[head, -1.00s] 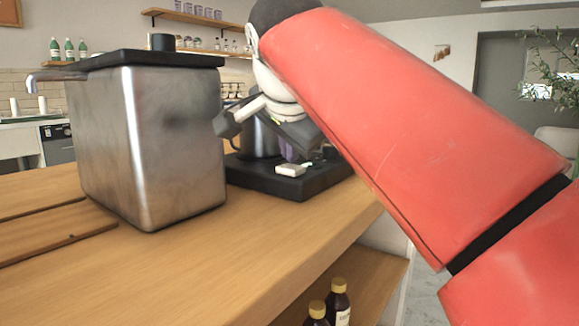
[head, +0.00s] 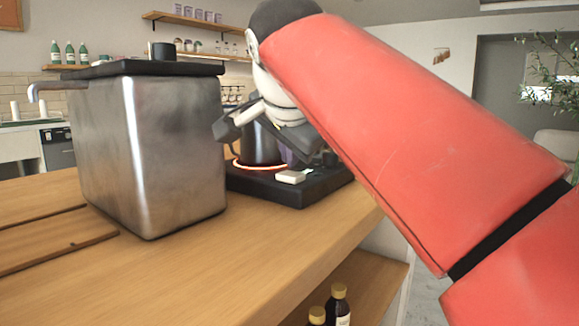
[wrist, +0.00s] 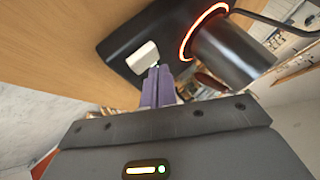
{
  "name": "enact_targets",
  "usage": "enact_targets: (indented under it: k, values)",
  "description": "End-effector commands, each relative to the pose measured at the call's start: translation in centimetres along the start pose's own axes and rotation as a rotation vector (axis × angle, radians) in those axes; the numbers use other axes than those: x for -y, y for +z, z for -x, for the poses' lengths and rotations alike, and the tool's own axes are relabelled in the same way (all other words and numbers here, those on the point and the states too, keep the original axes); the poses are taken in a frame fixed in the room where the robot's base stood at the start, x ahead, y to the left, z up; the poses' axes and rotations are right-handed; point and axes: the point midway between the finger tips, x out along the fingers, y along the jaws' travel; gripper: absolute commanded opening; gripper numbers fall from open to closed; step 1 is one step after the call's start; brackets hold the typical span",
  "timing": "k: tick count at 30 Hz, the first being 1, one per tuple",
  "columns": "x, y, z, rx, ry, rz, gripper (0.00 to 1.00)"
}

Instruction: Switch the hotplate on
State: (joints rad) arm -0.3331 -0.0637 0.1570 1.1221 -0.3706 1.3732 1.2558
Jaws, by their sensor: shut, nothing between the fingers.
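The hotplate (head: 312,193) is a black slab on the wooden counter, right of a big steel box. A red ring glows on it around the base of a metal pot (head: 257,150). A white rocker switch (head: 290,177) sits at its front edge. In the wrist view the hotplate (wrist: 118,42), glowing ring (wrist: 187,38), switch (wrist: 142,56) and dark pot (wrist: 235,58) show from above. My gripper (wrist: 155,72) is shut and empty, its purple fingertips right beside the switch. I cannot tell whether they touch it. In the head view my arm partly hides the gripper.
The steel box (head: 155,150) with a black top and a tap stands close left of the hotplate. The counter front (head: 200,262) is clear. Capped bottles (head: 337,303) stand on the shelf below.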

Motion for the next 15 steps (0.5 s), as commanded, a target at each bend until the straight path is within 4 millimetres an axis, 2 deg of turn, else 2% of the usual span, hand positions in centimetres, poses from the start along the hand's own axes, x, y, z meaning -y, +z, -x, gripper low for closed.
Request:
enact_targets:
  k: [3,15]
  values:
    - [0.43,-0.44,0.61,0.000,0.000,0.000,0.00]
    - [0.55,-0.56,0.77,0.000,-0.001,0.000,0.00]
